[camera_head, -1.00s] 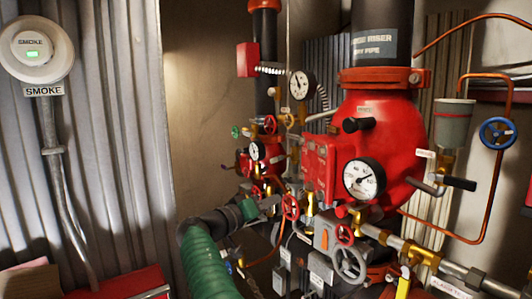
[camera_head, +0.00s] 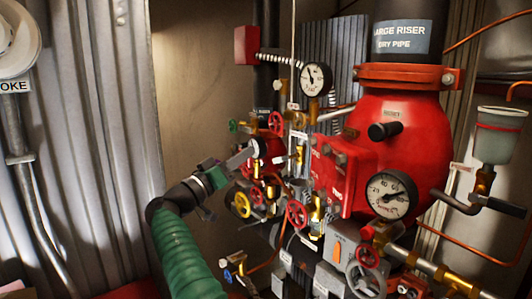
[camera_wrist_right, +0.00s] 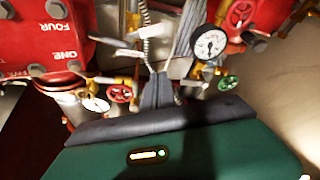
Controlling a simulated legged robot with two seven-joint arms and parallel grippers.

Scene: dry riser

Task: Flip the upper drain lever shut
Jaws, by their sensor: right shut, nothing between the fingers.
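My right gripper (camera_head: 243,157) is in the left middle of the head view, at the end of a dark wrist and green ribbed sleeve. In the right wrist view the closed fingers (camera_wrist_right: 157,90) stand up from the green gripper body among the pipes. I cannot single out the upper drain lever with certainty; the gripper hides part of the fittings behind it. Contact with any fitting cannot be told. My left gripper is not in view.
A red valve body (camera_head: 410,145) with a large gauge (camera_head: 391,194) stands at the right. A black-handled lever (camera_head: 505,207) is at far right.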

